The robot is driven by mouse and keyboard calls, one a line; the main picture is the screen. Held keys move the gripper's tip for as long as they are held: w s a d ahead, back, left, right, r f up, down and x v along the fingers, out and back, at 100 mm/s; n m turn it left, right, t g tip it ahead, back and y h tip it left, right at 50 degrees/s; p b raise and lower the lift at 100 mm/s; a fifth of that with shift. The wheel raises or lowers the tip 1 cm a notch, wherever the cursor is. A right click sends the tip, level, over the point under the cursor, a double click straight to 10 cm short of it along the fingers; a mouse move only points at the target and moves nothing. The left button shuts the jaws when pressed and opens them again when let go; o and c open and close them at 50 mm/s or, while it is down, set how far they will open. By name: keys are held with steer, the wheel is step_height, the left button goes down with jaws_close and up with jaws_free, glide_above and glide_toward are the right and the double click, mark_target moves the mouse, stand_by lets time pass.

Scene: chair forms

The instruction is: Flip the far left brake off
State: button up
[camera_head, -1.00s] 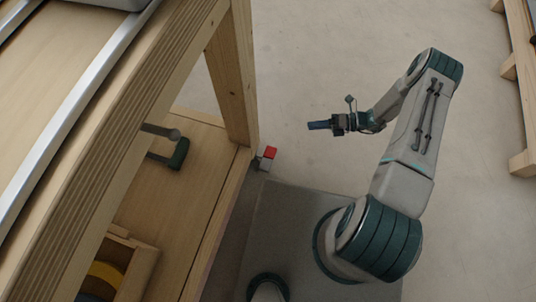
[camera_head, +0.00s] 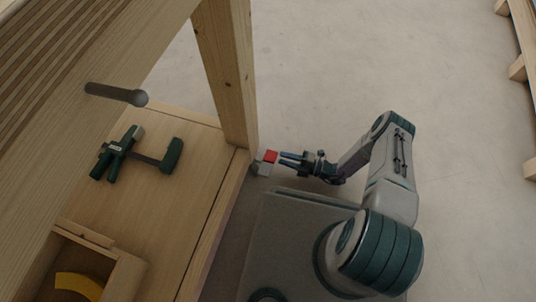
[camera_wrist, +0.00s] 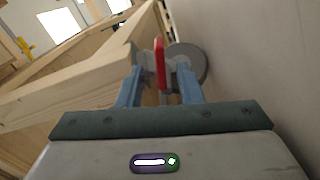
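The brake is a small red lever (camera_head: 270,156) on a grey caster at the foot of the wooden workbench leg. In the wrist view the red lever (camera_wrist: 160,62) stands upright beside the grey caster wheel (camera_wrist: 188,62). My gripper (camera_head: 281,160) points at the lever from the right, low near the floor. In the wrist view its two blue fingers (camera_wrist: 160,78) are spread apart, with the lever between or just beyond their tips. I cannot tell whether either finger touches it.
The workbench leg (camera_head: 226,75) and lower shelf (camera_head: 166,204) stand close to the left of my gripper. A green clamp (camera_head: 170,155) and a wooden box (camera_head: 120,272) are on the shelf. The floor (camera_head: 340,60) behind is clear.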

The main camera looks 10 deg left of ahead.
mark_target(268, 153)
steer(key=a, duration=0.2)
steer(key=a+b, duration=0.1)
steer(key=a, duration=0.4)
steer(key=shift+w+a, duration=0.3)
jaws_close()
